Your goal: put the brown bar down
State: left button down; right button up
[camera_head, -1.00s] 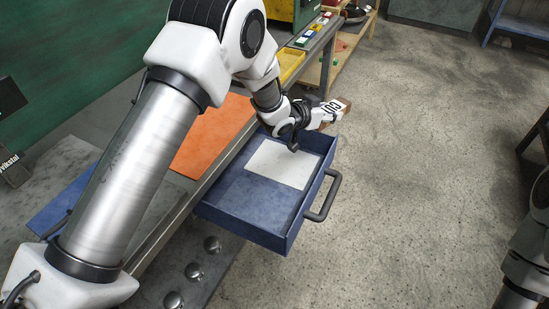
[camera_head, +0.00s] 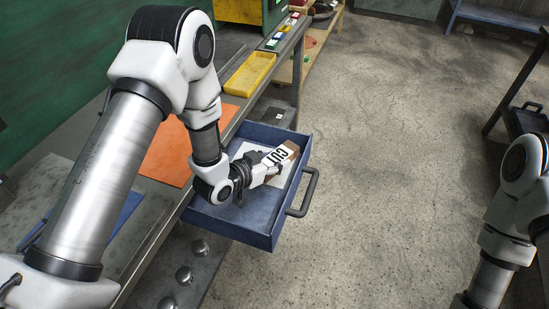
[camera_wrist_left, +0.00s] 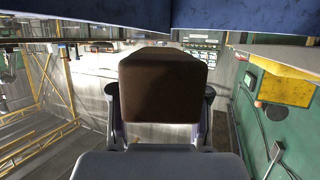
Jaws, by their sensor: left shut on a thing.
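The brown bar (camera_head: 291,149) is in my left gripper (camera_head: 279,160), over the right part of an open blue drawer (camera_head: 229,221). The gripper is shut on it, and the white gripper body with black lettering hides part of it in the head view. In the left wrist view the bar (camera_wrist_left: 162,85) shows end-on as a dark brown block between the two fingers (camera_wrist_left: 160,105). A white sheet (camera_head: 248,150) lies in the drawer, partly hidden by my arm. I cannot tell whether the bar touches the drawer. My right gripper is out of view.
The drawer's dark handle (camera_head: 304,193) sticks out at its right. An orange sheet (camera_head: 188,152) and a yellow tray (camera_head: 250,74) lie on the bench left of and behind the drawer. Bare concrete floor (camera_head: 385,150) is open on the right.

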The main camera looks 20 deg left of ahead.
pick_arm(q)
jog(key=shift+s+f+b, duration=0.2)
jog(key=shift+b, duration=0.1)
jog(key=shift+w+f, duration=0.15)
jog(key=shift+f, duration=0.25)
jog(key=c, duration=0.6)
grip_release()
jog(key=shift+r, duration=0.1)
jog(key=shift+o, duration=0.2)
